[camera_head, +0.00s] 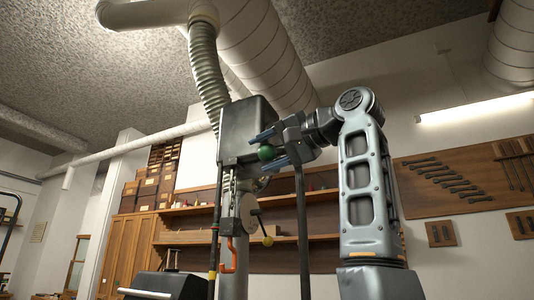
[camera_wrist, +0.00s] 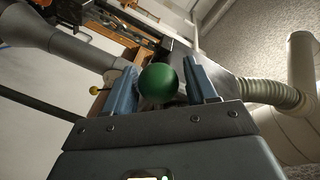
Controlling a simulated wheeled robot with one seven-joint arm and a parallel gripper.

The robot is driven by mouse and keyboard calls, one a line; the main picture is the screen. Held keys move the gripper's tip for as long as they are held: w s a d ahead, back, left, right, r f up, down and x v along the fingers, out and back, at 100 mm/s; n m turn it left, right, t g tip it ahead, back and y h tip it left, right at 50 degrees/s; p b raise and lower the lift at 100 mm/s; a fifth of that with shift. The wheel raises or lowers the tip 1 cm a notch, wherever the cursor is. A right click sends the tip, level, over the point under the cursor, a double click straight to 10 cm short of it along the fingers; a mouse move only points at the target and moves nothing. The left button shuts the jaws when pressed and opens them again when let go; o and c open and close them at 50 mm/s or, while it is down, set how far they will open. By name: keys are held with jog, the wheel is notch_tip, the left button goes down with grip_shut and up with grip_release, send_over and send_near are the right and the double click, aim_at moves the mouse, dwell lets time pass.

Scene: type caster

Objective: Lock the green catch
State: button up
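The green catch shows as a round green ball knob (camera_head: 266,152) at the lower right of a dark box-like machine head (camera_head: 250,128). My gripper (camera_head: 263,151) reaches in from the right, its two blue fingers spread above and below the knob. In the wrist view the green knob (camera_wrist: 160,83) sits between the fingers (camera_wrist: 161,80), with a narrow gap seeming to show at each side. The gripper looks open around the knob, not closed on it. The knob's lever and mounting are mostly hidden.
Below the head are a pale wheel with a yellow knob (camera_head: 267,241) and an orange hook-shaped handle (camera_head: 229,257). A ribbed hose (camera_head: 204,75) rises above the head. Dark upright rods stand close below. Shelves (camera_head: 300,200) and a tool board (camera_head: 460,184) are on the wall behind.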

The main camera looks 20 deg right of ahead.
jog(key=shift+o, duration=0.9)
jog(key=shift+b+v, duration=1.25)
jog(key=shift+v, duration=2.65)
